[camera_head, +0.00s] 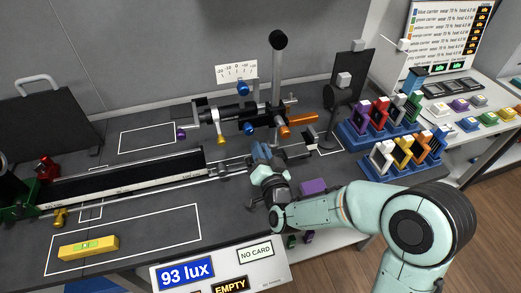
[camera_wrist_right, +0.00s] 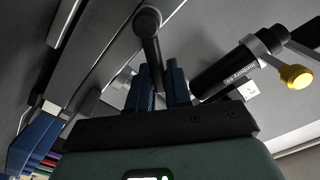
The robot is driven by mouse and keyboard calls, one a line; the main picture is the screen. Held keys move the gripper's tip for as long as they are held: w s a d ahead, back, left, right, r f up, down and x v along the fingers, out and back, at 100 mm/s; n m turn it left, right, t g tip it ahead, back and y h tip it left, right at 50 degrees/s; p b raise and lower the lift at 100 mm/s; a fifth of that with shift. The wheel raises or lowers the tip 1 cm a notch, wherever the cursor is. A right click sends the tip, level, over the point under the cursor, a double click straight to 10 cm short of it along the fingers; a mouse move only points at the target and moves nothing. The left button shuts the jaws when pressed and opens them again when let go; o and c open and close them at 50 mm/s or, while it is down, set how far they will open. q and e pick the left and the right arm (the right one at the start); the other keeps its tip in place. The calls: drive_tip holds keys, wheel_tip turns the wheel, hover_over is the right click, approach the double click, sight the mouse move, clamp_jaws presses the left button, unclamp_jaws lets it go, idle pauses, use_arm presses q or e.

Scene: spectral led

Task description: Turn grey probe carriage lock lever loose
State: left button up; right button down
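My right gripper (camera_head: 262,152) is over the rail at the middle of the bench, its blue fingers pointing toward the black optical assembly. In the right wrist view its fingers (camera_wrist_right: 162,85) stand close together with a narrow dark gap. I cannot tell whether anything is between them. The grey probe carriage lock lever cannot be picked out with certainty; the gripper and wrist cover part of the rail. A small metal fitting (camera_head: 218,169) sits on the rail, left of the gripper. My left gripper is not in view.
The black tube assembly (camera_head: 238,113) and a tall post (camera_head: 278,60) stand behind the gripper. Blue racks of coloured frames (camera_head: 408,165) stand at the right. A purple block (camera_head: 313,186) lies near the wrist. A yellow level (camera_head: 88,247) lies front left, with bare bench beside it.

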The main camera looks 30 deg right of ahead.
sight(249, 162)
drive_tip(key=shift+a, duration=0.1)
drive_tip(key=n, duration=0.1)
drive_tip(key=a+n, duration=0.1)
drive_tip(key=n, duration=0.1)
drive_tip(key=shift+w+a+r+n, duration=0.2)
drive_tip(key=shift+r+n, duration=0.1)
drive_tip(key=shift+r, duration=0.1)
drive_tip(key=n, duration=0.1)
drive_tip(key=a+n, duration=0.1)
drive_tip(key=n, duration=0.1)
drive_tip(key=shift+w+a+r+n, duration=0.15)
drive_tip(key=shift+w+a+n, duration=0.05)
drive_tip(key=shift+a+n, duration=0.1)
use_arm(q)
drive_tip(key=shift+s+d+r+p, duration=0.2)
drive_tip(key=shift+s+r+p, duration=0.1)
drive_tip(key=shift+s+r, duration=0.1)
use_arm(e)
drive_tip(key=shift+w+a+f+n, duration=0.15)
drive_tip(key=shift+a+n, duration=0.35)
drive_tip(key=shift+n, duration=0.65)
drive_tip(key=shift+w+a+f+n, duration=0.15)
drive_tip(key=shift+a+n, duration=0.3)
drive_tip(key=shift+n, duration=0.65)
drive_tip(key=shift+w+a+f+n, duration=0.15)
drive_tip(key=shift+a+n, duration=0.35)
drive_tip(key=shift+n, duration=0.65)
